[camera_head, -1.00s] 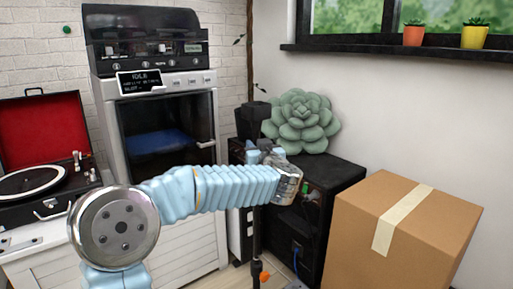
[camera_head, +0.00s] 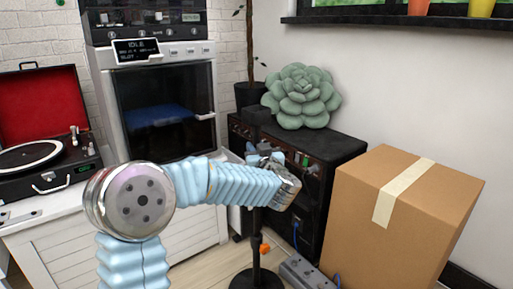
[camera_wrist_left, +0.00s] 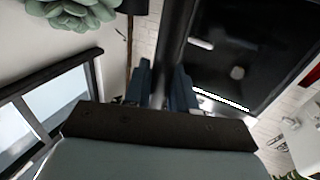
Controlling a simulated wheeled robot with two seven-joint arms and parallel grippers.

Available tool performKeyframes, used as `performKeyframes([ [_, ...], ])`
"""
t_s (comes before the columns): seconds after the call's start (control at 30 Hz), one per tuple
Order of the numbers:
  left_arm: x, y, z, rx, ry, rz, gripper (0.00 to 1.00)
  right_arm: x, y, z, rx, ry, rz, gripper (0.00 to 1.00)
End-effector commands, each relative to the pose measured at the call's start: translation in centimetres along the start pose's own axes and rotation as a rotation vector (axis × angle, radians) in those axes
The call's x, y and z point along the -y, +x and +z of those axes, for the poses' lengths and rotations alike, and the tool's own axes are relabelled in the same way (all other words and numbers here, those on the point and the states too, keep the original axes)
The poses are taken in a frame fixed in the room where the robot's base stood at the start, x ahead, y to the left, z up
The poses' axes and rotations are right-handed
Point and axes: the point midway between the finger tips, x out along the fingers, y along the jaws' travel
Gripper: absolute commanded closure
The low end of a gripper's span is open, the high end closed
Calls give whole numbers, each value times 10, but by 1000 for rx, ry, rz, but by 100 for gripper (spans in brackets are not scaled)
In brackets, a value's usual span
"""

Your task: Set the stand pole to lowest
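The stand shows in the head view as a thin black pole (camera_head: 257,226) on a round dark base (camera_head: 254,280) on the floor. An orange knob (camera_head: 264,248) sits low on the pole. My left arm crosses in front of its upper part. My left gripper (camera_head: 263,158) is high on the stand, well above the knob. In the left wrist view a dark upright bar (camera_wrist_left: 177,38) runs down between the two blue-grey fingers (camera_wrist_left: 162,88). I cannot tell whether they press on it. My right gripper is not in view.
A black cabinet (camera_head: 331,155) with a green succulent (camera_head: 302,96) stands behind the gripper. A cardboard box (camera_head: 385,232) is at right. A power strip (camera_head: 303,272) lies beside the stand's base. A printer-like machine (camera_head: 160,100) and a record player (camera_head: 45,172) are at left.

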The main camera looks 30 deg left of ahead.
Motion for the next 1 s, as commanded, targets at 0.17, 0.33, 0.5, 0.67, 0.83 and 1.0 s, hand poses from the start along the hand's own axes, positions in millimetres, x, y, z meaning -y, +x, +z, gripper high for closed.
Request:
performKeyframes([
  [0.17,0,0,6,12,5,0,56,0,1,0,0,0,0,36],
  [0.33,0,0,5,9,4,0,56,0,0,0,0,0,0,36],
  [0.5,-1,-8,3,8,3,2,56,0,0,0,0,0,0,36],
  [0.67,-2,-39,2,7,4,6,56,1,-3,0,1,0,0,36],
  [0.83,-1,-82,2,8,4,6,56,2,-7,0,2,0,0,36],
  [1.0,0,-117,3,9,4,3,56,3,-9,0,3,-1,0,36],
])
